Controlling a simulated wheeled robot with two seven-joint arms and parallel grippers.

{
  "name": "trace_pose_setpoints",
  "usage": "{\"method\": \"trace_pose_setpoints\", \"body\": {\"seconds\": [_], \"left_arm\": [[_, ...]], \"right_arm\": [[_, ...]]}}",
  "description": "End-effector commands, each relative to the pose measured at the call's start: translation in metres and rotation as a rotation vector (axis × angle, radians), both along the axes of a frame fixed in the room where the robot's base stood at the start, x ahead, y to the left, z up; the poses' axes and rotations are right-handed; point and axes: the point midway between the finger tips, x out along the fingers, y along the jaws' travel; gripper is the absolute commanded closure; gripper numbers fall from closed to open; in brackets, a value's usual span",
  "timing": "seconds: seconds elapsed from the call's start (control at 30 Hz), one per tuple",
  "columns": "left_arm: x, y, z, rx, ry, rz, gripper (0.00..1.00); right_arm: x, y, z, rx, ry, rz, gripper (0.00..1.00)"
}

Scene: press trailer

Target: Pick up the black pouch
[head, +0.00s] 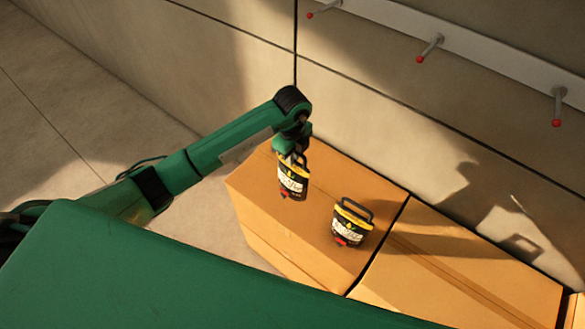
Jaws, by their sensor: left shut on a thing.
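My left gripper (291,156) comes in from the left and is shut on a black pouch (292,180) with a yellow band and a pale label. The pouch hangs upright below the gripper, over the left cardboard box (322,184); I cannot tell whether its bottom is clear of the box top. A second, similar black pouch (351,224) with a yellow rim and a dark handle stands on the same box, to the right and nearer. The fingertips are small and partly hidden by the wrist. My right gripper is not in view.
Another cardboard box (460,275) adjoins on the right, across a dark gap, with a clear top. A concrete wall (370,120) rises close behind the boxes. A pale rail (470,50) with red-tipped pegs runs along it. Bare floor (60,120) lies to the left.

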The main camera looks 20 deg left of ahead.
Motion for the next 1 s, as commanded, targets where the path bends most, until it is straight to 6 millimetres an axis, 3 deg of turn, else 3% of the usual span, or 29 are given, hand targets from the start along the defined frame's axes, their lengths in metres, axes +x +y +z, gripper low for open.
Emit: {"method": "trace_pose_setpoints", "body": {"seconds": [0.2,0.43,0.7,1.0], "left_arm": [[0.003,0.0,0.061,-0.002,-0.01,-0.001,1.0],[0.001,0.001,0.112,0.001,-0.007,-0.001,1.0],[0.001,0.0,0.13,0.0,-0.005,-0.001,1.0],[0.0,0.0,0.133,-0.001,-0.003,0.0,1.0]], "right_arm": [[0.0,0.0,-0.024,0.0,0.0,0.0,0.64],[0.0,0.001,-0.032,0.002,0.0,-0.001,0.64],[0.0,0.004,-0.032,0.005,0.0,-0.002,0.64],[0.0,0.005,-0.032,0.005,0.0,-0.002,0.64]]}}
